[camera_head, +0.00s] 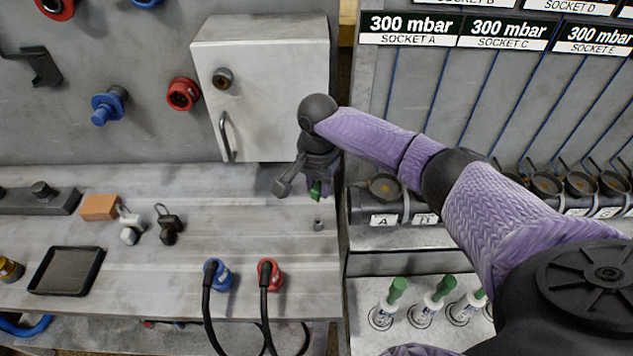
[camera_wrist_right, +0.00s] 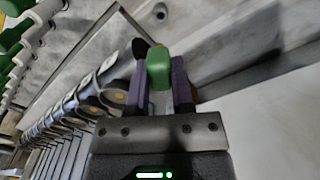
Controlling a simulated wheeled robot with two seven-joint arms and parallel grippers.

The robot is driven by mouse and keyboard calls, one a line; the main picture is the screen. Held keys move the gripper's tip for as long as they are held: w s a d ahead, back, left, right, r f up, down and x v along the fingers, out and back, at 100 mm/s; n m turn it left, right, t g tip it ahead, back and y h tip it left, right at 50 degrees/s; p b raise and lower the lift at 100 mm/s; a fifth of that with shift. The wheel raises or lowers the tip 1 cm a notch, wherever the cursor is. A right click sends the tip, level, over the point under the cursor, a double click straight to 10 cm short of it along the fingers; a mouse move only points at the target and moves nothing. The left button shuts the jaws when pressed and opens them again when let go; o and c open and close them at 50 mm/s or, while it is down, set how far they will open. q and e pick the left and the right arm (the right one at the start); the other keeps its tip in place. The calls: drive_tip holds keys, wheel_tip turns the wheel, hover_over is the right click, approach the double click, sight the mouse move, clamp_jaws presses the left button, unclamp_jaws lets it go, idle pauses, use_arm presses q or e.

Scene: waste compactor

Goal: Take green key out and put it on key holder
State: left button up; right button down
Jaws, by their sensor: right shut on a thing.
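The green key (camera_head: 315,194) is in my right gripper (camera_head: 312,182), which is shut on it. The gripper hangs over the grey worktop, below the right side of the white box. In the right wrist view the key's green head (camera_wrist_right: 158,68) sits between the two fingers of the right gripper (camera_wrist_right: 158,85). A small grey cylinder (camera_head: 318,224) stands on the worktop just below the gripper in the picture. I cannot tell whether it is the key holder. My left gripper is not in view.
The white box (camera_head: 265,85) with a handle hangs on the back wall. Blue (camera_head: 218,275) and red (camera_head: 270,274) cable plugs stand nearby. Several green-handled items (camera_head: 397,290) stand at lower right. An orange block (camera_head: 100,207), padlocks (camera_head: 168,225) and a black tray (camera_head: 67,270) lie left.

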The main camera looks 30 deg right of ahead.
wheel_tip(320, 180, down, 6)
drive_tip(key=b, duration=0.3)
drive_tip(key=shift+r, duration=0.25)
drive_tip(key=shift+f, duration=0.1)
drive_tip(key=shift+p, duration=0.3)
idle(0.5)
drive_tip(key=shift+p, duration=0.4)
